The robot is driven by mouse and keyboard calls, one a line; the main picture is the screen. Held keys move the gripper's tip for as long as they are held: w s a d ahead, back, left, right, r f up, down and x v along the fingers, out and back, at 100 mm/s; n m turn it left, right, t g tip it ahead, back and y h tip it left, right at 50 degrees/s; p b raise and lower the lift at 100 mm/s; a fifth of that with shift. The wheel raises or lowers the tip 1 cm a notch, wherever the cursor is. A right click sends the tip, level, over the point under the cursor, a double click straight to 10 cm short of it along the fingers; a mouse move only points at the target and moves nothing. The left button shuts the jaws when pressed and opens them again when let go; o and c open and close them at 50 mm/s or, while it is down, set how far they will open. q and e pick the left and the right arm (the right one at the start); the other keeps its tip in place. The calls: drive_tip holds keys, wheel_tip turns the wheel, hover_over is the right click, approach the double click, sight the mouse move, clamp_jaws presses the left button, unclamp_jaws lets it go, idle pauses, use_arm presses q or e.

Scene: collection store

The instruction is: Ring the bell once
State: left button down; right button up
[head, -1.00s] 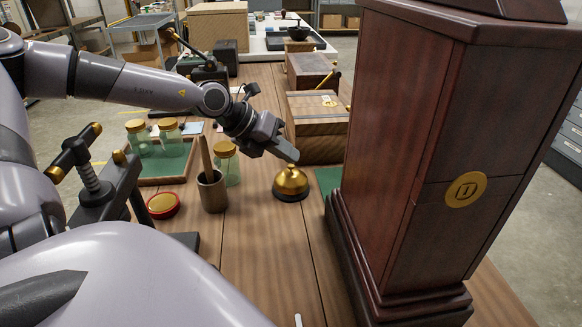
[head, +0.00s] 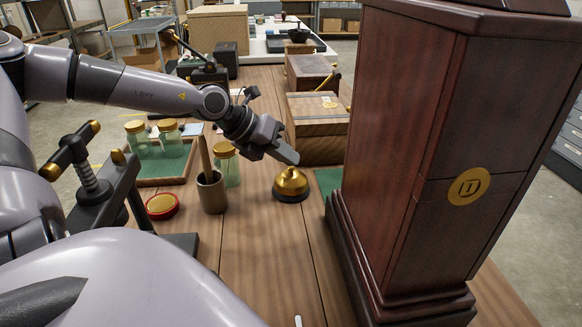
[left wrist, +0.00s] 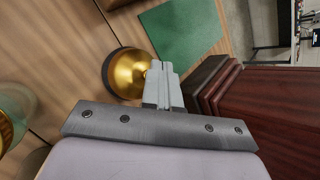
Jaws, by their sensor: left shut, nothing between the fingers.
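The bell (head: 290,185) has a brass dome on a dark base and stands on the wooden table, left of the tall dark wooden case. My left gripper (head: 292,158) is shut and empty, with its fingertips just above the top of the bell. In the left wrist view the shut fingers (left wrist: 163,75) overlap the right side of the bell (left wrist: 126,74) and hide part of it. I cannot tell whether the tips touch the bell. My right gripper is not in view.
The tall wooden case (head: 400,150) stands close on the right. A dark cup (head: 211,192) with a wooden handle, a gold-lidded jar (head: 227,165) and a red-rimmed tin (head: 162,206) are on the left. Wooden boxes (head: 318,125) stand behind the bell.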

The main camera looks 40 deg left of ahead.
use_arm(q)
drive_tip(key=shift+s+f, duration=0.1)
drive_tip(key=shift+f, duration=0.15)
idle(0.5)
drive_tip(key=shift+w+r, duration=0.2)
drive_tip(key=shift+r, duration=0.7)
drive_tip(key=shift+r, duration=0.1)
drive_tip(key=shift+r+p, duration=1.75)
drive_tip(key=shift+r, duration=0.65)
